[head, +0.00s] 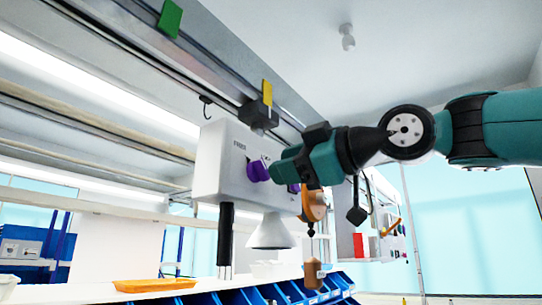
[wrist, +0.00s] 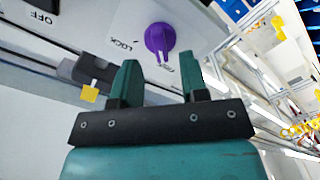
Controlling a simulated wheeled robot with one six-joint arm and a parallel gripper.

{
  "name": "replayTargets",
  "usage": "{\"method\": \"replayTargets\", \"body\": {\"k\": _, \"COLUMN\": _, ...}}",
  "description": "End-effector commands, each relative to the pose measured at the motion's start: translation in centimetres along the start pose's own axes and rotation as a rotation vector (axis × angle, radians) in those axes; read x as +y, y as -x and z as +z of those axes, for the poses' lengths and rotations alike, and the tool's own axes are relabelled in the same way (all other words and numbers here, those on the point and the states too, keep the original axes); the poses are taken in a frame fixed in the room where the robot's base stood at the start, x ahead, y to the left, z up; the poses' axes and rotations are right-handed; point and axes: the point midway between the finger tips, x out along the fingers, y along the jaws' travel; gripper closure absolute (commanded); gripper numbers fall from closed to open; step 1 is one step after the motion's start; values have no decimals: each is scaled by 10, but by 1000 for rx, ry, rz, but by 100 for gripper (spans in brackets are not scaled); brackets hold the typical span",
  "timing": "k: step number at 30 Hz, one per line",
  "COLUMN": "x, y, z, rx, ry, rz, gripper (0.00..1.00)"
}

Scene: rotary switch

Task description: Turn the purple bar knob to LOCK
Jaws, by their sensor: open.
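The purple bar knob (head: 257,171) is on the front of a white box (head: 217,165). In the wrist view the knob (wrist: 160,40) shows near the top middle. The knob appears just beyond the fingertips, in line with the gap. In the head view my gripper (head: 275,172) is close to the knob's right; contact cannot be told.
An OFF label (wrist: 125,15) shows in the wrist view. A rail (head: 215,65) runs above the box. A white cone (head: 271,233) and blue bins (head: 235,297) are below.

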Motion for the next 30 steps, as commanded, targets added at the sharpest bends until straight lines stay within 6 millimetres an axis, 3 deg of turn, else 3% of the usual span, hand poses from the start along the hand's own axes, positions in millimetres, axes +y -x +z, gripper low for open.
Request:
{"method": "replayTargets", "body": {"k": 3, "x": 2, "y": -20, "z": -3, "rx": 2, "ry": -2, "rz": -3, "gripper": 60}}
{"method": "replayTargets", "body": {"k": 7, "x": 1, "y": -32, "z": -2, "rx": 1, "ry": 0, "rz": -1, "gripper": 60}}
{"method": "replayTargets", "body": {"k": 18, "x": 0, "y": -37, "z": 0, "rx": 1, "ry": 1, "rz": 1, "gripper": 60}}
{"method": "replayTargets", "body": {"k": 23, "x": 0, "y": -37, "z": 0, "rx": 1, "ry": 1, "rz": 1, "gripper": 96}}
{"method": "replayTargets", "body": {"k": 24, "x": 0, "y": -37, "z": 0, "rx": 1, "ry": 1, "rz": 1, "gripper": 100}}
{"method": "replayTargets", "body": {"k": 30, "x": 0, "y": -37, "z": 0, "rx": 0, "ry": -4, "rz": 0, "gripper": 100}}
